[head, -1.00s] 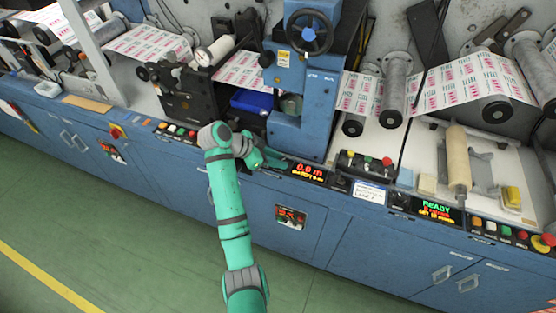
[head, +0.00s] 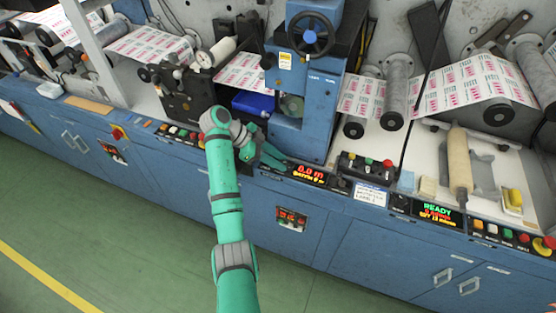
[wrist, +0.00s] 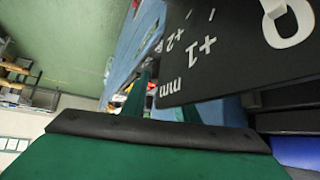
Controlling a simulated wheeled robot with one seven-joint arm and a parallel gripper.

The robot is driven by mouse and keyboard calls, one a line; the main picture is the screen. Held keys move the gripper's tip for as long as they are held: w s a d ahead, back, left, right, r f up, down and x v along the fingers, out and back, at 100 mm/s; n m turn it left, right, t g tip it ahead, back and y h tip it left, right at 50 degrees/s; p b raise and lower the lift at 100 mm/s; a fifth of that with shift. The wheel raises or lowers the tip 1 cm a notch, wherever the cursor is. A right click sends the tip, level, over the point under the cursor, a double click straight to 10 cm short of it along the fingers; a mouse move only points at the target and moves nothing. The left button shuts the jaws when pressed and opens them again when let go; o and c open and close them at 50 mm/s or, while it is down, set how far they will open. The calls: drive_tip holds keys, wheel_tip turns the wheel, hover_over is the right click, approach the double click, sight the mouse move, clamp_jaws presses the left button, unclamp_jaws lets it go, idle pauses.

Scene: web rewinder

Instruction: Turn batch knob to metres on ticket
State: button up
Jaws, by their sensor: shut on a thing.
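My gripper (head: 278,162) is at the blue machine's front control strip, just left of a small display (head: 310,174). The display reads 0.0 m in red with a yellow batch line whose figures are too small to be sure of. The fingers also show in the wrist view (wrist: 155,100), partly behind a black plate. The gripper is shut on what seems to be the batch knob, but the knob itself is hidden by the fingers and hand. A white ticket (head: 370,193) with small writing, unreadable here, is on the front to the right of the display.
A black scale plate (wrist: 235,45) marked mm, +1 and +2 is very close in the wrist view. The blue column with a handwheel (head: 310,33) rises behind the gripper. A button box (head: 365,167) and a READY display (head: 437,211) are to the right. The green floor is clear.

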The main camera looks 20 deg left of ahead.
drive_tip(key=shift+s+f, duration=0.1)
drive_tip(key=shift+f, duration=0.15)
drive_tip(key=o, duration=1.1)
drive_tip(key=shift+c, duration=0.2)
drive_tip(key=shift+r, duration=0.15)
drive_tip(key=shift+a+r, duration=0.2)
drive_tip(key=v, duration=1)
drive_tip(key=shift+c, duration=0.6)
